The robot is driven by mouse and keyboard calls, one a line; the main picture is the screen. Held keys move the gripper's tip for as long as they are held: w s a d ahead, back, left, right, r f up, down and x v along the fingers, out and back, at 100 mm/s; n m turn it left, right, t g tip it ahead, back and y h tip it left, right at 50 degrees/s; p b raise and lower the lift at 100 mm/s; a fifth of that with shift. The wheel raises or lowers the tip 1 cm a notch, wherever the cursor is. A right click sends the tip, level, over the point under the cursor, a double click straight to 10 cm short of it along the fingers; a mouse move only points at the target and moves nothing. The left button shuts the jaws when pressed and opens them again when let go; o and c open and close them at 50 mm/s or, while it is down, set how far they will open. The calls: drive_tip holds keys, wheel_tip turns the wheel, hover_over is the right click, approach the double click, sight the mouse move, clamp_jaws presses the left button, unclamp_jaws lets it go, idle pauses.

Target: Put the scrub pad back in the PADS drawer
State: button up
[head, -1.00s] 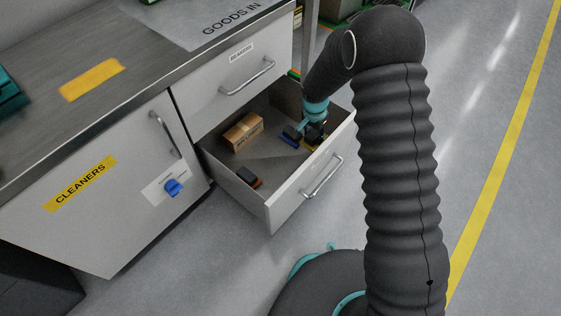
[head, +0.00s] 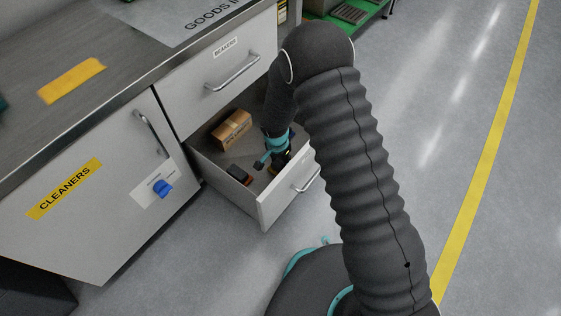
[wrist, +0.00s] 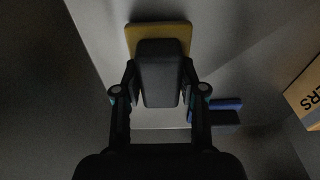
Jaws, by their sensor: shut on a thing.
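The scrub pad (wrist: 160,28) has a yellow base and a dark block-shaped grip. In the wrist view my gripper (wrist: 158,82) is shut on the grip, one finger on each side. In the head view my gripper (head: 272,164) is low inside the open drawer (head: 284,203); my arm hides part of the drawer. I cannot tell whether the pad touches the drawer floor. No label shows on the open drawer's front.
A closed drawer labelled BEAKERS (head: 222,75) is above. The CLEANERS door (head: 95,215) is closed at left. Floor to the right is clear.

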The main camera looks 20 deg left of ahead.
sight(278, 162)
drive_tip(key=shift+f, duration=0.45)
drive_tip(key=o, duration=1)
drive_tip(key=shift+r, duration=0.1)
drive_tip(key=shift+r, duration=0.25)
drive_tip(key=r, duration=0.4)
drive_tip(key=s+r+p, duration=0.1)
drive_tip(key=r, duration=0.6)
drive_tip(key=shift+s+a+r, duration=0.15)
drive_tip(key=shift+a+r, duration=0.15)
drive_tip(key=shift+r, duration=0.05)
